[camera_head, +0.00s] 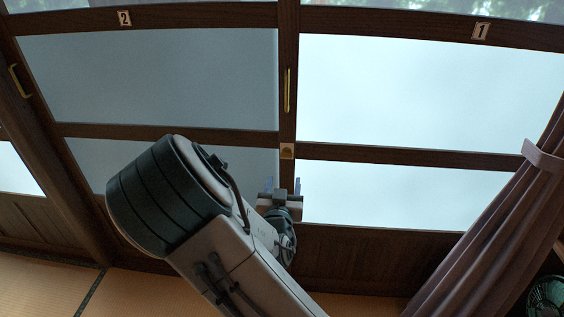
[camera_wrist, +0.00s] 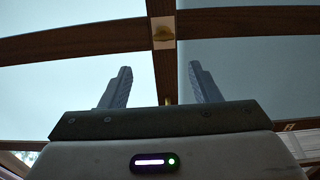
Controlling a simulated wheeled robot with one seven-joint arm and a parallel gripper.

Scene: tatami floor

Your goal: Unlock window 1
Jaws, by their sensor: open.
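Window 1 is the bright right-hand panel, with its label "1" (camera_head: 481,31) on the upper rail. The lock (camera_head: 287,151), a small brass piece on a pale plate, sits on the dark middle stile where the windows meet. It also shows in the wrist view (camera_wrist: 163,32), above and between the fingers. A long brass handle (camera_head: 287,90) is on the stile above the lock. My gripper (camera_head: 283,184) is below the lock in the head view, apart from it. In the wrist view my gripper (camera_wrist: 160,86) is open and empty, its two fingers spread.
Window 2, with its label (camera_head: 124,18), is the greyer panel on the left. A purple curtain (camera_head: 492,235) is gathered at the right, with a green fan (camera_head: 547,296) beside it. Tatami (camera_head: 45,285) shows at the lower left.

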